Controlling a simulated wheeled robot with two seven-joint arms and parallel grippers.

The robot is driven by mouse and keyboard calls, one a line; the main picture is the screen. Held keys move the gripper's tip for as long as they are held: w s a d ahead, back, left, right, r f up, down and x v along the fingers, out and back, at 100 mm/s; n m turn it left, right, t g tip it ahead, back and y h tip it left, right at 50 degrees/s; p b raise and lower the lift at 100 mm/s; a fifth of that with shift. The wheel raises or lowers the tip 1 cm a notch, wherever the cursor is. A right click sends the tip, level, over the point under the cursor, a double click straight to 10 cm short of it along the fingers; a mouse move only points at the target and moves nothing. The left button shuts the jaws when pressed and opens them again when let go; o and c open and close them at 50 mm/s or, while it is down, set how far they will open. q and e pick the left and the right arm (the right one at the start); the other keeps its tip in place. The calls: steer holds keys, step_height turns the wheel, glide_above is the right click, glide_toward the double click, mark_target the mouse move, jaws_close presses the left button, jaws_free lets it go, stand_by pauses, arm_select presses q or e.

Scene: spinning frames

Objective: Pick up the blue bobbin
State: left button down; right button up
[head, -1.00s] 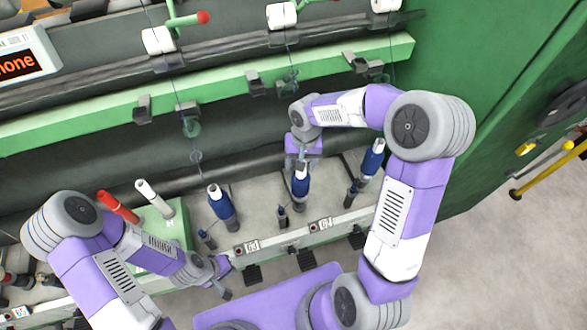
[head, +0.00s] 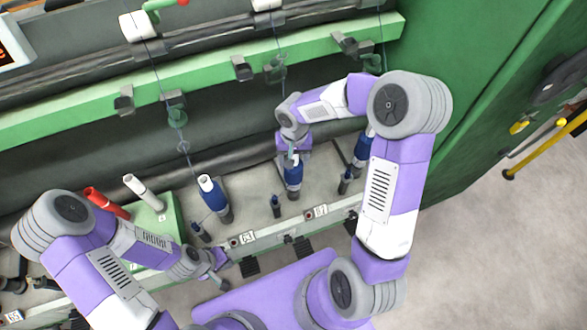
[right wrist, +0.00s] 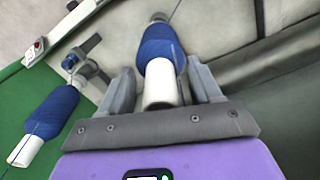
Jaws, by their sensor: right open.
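Several blue bobbins on white tubes stand in a row on the machine. The middle blue bobbin (head: 293,178) is below my right gripper (head: 293,155). In the right wrist view this blue bobbin (right wrist: 160,50) has its white tube end between the two fingers of my right gripper (right wrist: 163,85). The fingers are open, one on each side, with a gap visible at least on the left. Another blue bobbin (head: 214,199) stands to the left, and one (head: 362,150) to the right, partly behind my right arm. My left gripper (head: 218,272) is low at the left, holding nothing I can see.
A green box (head: 160,218) with a red tube (head: 105,203) and a white tube (head: 144,192) stands at the left. A green rail (head: 200,85) crosses above the bobbins, with threads hanging down. A green machine wall (head: 480,110) bounds the right side. Open floor (head: 500,260) lies at lower right.

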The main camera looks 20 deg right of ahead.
jaws_close()
stand_by(0.4)
